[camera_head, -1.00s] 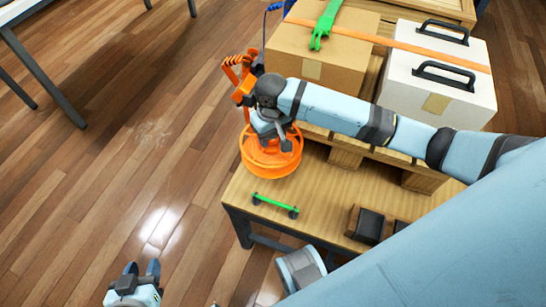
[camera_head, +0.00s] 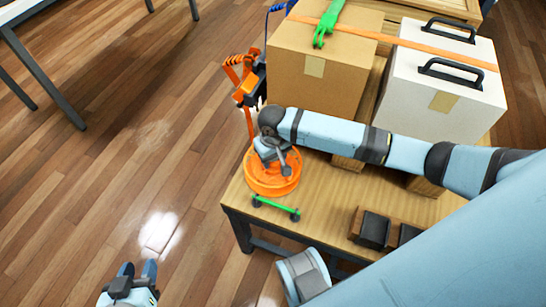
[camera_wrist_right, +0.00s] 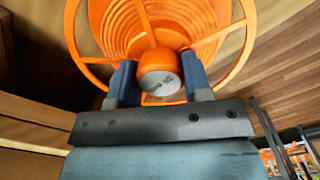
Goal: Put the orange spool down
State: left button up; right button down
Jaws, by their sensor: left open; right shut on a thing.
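The orange spool (camera_head: 272,184) is at the left end of the wooden table, below my right gripper (camera_head: 273,150). In the right wrist view the fingers of my right gripper (camera_wrist_right: 157,85) are shut on the round knob at the middle of the spool (camera_wrist_right: 88,30). The head view does not show clearly whether the spool rests on the tabletop or is just above it. My left gripper (camera_head: 138,270) is open and empty, low at the left over the floor, apart from the table.
A green bar with dark ends (camera_head: 276,207) lies just in front of the spool. A cardboard box (camera_head: 318,75) and a white case (camera_head: 425,105) stand strapped on a pallet behind. An orange tool (camera_head: 240,90) hangs beside the box. Dark blocks (camera_head: 374,229) sit at the right.

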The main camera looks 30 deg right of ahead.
jog(key=c, duration=0.5)
grip_release()
jog(key=shift+f, duration=0.1)
jog(key=shift+c, duration=0.2)
